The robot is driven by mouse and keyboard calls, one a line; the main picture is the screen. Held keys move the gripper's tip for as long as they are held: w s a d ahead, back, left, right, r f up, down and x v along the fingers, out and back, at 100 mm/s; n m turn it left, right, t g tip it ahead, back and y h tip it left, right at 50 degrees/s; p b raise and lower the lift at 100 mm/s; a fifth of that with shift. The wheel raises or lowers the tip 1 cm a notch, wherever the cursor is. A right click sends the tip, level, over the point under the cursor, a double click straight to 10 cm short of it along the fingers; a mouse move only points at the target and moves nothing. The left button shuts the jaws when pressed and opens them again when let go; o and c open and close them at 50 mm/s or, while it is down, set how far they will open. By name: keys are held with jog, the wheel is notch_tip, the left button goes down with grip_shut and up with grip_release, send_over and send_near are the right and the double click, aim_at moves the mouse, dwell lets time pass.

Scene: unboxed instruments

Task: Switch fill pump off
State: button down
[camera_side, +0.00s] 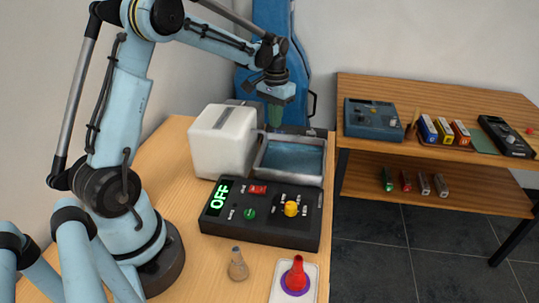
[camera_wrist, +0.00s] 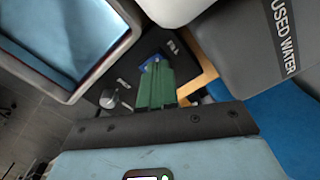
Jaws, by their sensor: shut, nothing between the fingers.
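A black control box (camera_side: 235,219) lies on the wooden table in the side view. It has a display reading OFF in green (camera_side: 219,197), a red switch (camera_side: 258,189), a green button (camera_side: 249,213) and a yellow knob (camera_side: 291,209). My gripper (camera_side: 275,122) is shut and empty, pointing down behind the water tray, away from this box. In the wrist view its green fingers (camera_wrist: 156,72) are over a dark unit (camera_wrist: 122,72) with small white labels, a grey knob (camera_wrist: 108,98) and a blue part (camera_wrist: 150,62) partly hidden by the fingertips. Contact cannot be told.
A blue case (camera_side: 270,20) leans behind.

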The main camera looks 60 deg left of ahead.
aim_at(275, 131)
jog(key=shift+f, duration=0.9)
dwell(0.6)
jog(key=shift+r, duration=3.55)
jog(key=shift+d, duration=0.1)
jog(key=s+d+r+m+t, duration=0.1)
jog(key=s+d+r+t, duration=0.15)
jog(key=d, duration=0.25)
jog(key=s+d+r+t, duration=0.1)
jog(key=s+d+r, duration=0.15)
jog(key=d, duration=0.25)
jog(key=s+d+f+m+t, duration=0.2)
jog(key=s+d+f+t, duration=0.1)
jog(key=s+d, duration=0.5)
jog(key=shift+s+f+t, duration=0.15)
jog(key=shift+s+t, duration=0.2)
jog(key=shift+s, duration=0.1)
